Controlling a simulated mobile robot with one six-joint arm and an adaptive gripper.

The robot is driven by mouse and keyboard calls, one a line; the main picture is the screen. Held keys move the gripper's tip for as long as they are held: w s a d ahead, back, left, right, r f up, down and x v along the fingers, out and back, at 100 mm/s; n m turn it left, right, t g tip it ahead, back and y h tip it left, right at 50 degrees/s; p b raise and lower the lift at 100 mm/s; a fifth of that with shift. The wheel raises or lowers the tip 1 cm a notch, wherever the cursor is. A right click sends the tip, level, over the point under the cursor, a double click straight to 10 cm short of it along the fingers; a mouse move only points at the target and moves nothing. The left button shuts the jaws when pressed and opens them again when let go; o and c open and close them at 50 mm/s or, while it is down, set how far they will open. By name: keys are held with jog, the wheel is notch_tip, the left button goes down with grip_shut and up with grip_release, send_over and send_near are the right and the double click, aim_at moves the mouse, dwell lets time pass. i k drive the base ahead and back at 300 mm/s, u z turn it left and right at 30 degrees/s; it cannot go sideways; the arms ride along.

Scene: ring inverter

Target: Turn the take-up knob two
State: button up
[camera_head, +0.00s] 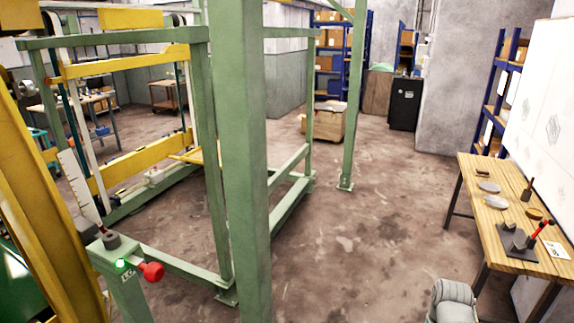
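A red knob (152,271) sticks out to the right from the top of a short green post (127,297) at the lower left. A small dark round piece (111,240) sits on top of the same post, at the foot of an upright white scale strip (80,190). A green light (121,264) glows on the post beside a small label. I cannot tell for sure which of these is the take-up knob; no readable name shows. My gripper's fingers are not in view, and nothing touches the red knob.
A large green frame (240,150) with yellow crossbars (120,66) fills the left and middle. A wooden workbench (490,172) with tools stands at the right. A grey rounded part, possibly mine, shows at the bottom edge. The floor (380,225) between frame and bench is clear.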

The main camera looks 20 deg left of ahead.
aim_at(105, 294)
jog(key=z, duration=0.1)
jog(key=i, duration=0.8)
jog(key=u, duration=2.05)
jog(key=i, duration=1)
jog(key=z, duration=0.1)
